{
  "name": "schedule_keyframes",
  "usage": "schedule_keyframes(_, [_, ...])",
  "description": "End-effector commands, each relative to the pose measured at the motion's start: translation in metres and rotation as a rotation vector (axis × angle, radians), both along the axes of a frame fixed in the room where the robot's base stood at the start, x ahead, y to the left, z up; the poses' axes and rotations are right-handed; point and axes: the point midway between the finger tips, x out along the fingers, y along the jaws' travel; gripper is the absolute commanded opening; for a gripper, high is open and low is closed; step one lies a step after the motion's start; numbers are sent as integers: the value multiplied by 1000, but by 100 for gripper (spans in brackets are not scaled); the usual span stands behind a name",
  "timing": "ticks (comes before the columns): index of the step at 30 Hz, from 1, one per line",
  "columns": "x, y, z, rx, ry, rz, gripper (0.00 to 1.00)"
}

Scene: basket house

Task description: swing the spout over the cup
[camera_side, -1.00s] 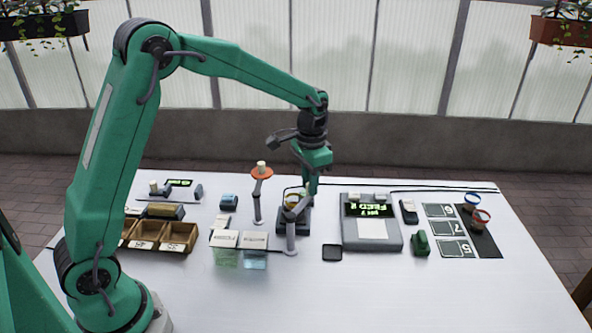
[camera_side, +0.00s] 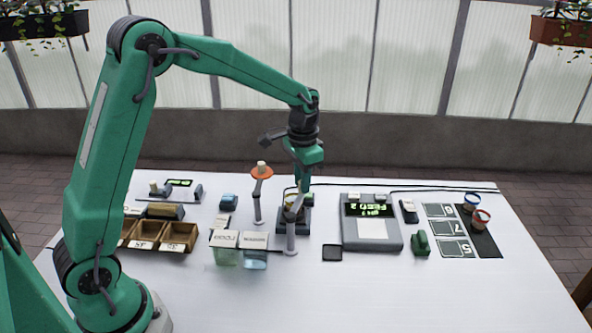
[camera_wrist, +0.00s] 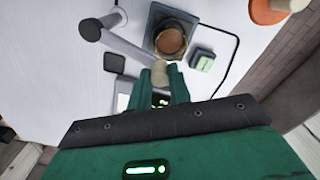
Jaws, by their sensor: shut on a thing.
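The spout (camera_side: 291,232) is a grey post with a grey arm at its top. In the wrist view the spout arm (camera_wrist: 122,46) reaches to a pale knob (camera_wrist: 159,75) at its end. My gripper (camera_side: 303,188) is shut on this knob; its green fingers (camera_wrist: 165,78) lie on both sides of it. The round brown-topped cup (camera_wrist: 171,41) sits on a dark square base (camera_wrist: 180,22). The spout's end is beside the cup's near rim in the wrist view. In the side view the cup is mostly hidden behind the spout and gripper.
A post with an orange disc (camera_side: 262,172) stands left of the cup. A grey device with a screen (camera_side: 372,238) is at right. Two clear bins (camera_side: 238,257) are in front, and wooden trays (camera_side: 178,236) at left. The front of the table is clear.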

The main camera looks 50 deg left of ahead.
Motion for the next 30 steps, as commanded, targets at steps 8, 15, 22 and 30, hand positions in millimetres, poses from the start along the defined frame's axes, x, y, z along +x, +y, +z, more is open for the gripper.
schedule_keyframes(8, [-8, 10, 0, 0, 2, 0, 11])
schedule_keyframes(15, [-13, 17, 0, 0, 2, 1, 11])
schedule_keyframes(22, [-13, 18, 0, 1, 2, 0, 11])
schedule_keyframes(30, [-13, 18, 0, 1, 2, 0, 57])
